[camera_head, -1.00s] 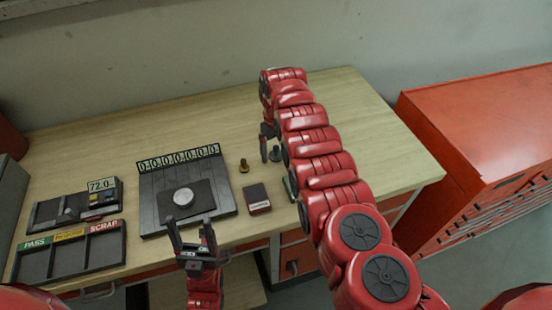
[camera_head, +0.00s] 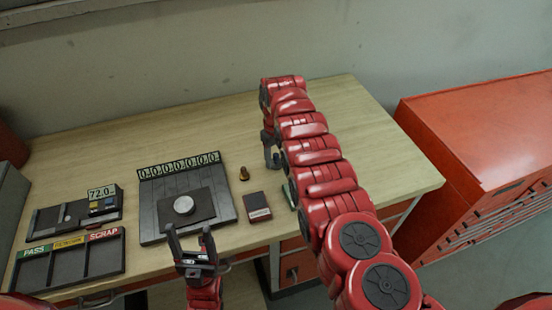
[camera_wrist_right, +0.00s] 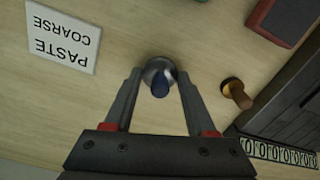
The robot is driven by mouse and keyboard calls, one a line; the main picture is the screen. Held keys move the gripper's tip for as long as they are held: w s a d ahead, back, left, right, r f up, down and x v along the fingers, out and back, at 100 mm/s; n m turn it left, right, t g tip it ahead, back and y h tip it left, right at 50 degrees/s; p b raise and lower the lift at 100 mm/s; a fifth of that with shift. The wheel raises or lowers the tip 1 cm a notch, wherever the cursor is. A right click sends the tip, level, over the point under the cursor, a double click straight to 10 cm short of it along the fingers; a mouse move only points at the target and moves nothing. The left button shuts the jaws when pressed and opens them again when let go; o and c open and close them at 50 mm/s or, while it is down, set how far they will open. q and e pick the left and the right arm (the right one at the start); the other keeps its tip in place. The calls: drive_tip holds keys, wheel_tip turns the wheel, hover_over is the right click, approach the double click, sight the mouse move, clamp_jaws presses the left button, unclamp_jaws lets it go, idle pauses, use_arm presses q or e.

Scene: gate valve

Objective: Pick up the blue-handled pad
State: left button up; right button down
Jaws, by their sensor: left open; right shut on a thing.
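The blue-handled pad (camera_wrist_right: 160,84) shows in the right wrist view as a dark blue handle on a round grey base, on the wooden bench. My right gripper (camera_wrist_right: 159,76) is shut on it, with one finger on each side of the handle. In the head view my right gripper (camera_head: 271,157) is low over the bench and mostly hides the pad. I cannot tell whether the pad's base still touches the bench. My left gripper (camera_head: 189,232) is open and empty, in front of the dark plate near the bench's front edge.
A brass-coloured knobbed piece (camera_head: 244,173) and a dark red block (camera_head: 257,205) stand near the pad. The dark plate (camera_head: 152,205) carries a round metal disc (camera_head: 183,205). A "PASTE COARSE" card (camera_wrist_right: 62,38) lies nearby. A sorting tray (camera_head: 70,262) is at left. The bench's back right is clear.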

sight(275, 155)
wheel_tip(275, 155, up, 4)
drive_tip(key=p, duration=0.4)
drive_tip(key=shift+s+a+r+p, duration=0.15)
drive_tip(key=shift+p, duration=0.15)
drive_tip(key=s+p, duration=0.1)
drive_tip(key=p, duration=0.1)
drive_tip(key=s+p, duration=0.1)
drive_tip(key=p, duration=0.2)
drive_tip(key=shift+s+r, duration=0.2)
drive_tip(key=shift+s, duration=0.05)
drive_tip(key=s+p, duration=0.3)
drive_tip(key=s, duration=0.2)
drive_tip(key=shift+s+f, duration=0.2)
drive_tip(key=shift+s+a+f+p, duration=0.1)
drive_tip(key=shift+s+p, duration=0.2)
drive_tip(key=shift+s, duration=0.45)
drive_tip(key=shift+s+a+r+p, duration=0.1)
drive_tip(key=shift+s+r+p, duration=0.1)
drive_tip(key=shift+s, duration=0.85)
drive_tip(key=shift+s+a+r+p, duration=0.1)
drive_tip(key=shift+s+p, duration=0.1)
drive_tip(key=shift+s, duration=0.85)
drive_tip(key=shift+s+r+p, duration=0.1)
drive_tip(key=shift+s+p, duration=0.1)
drive_tip(key=shift+s, duration=0.85)
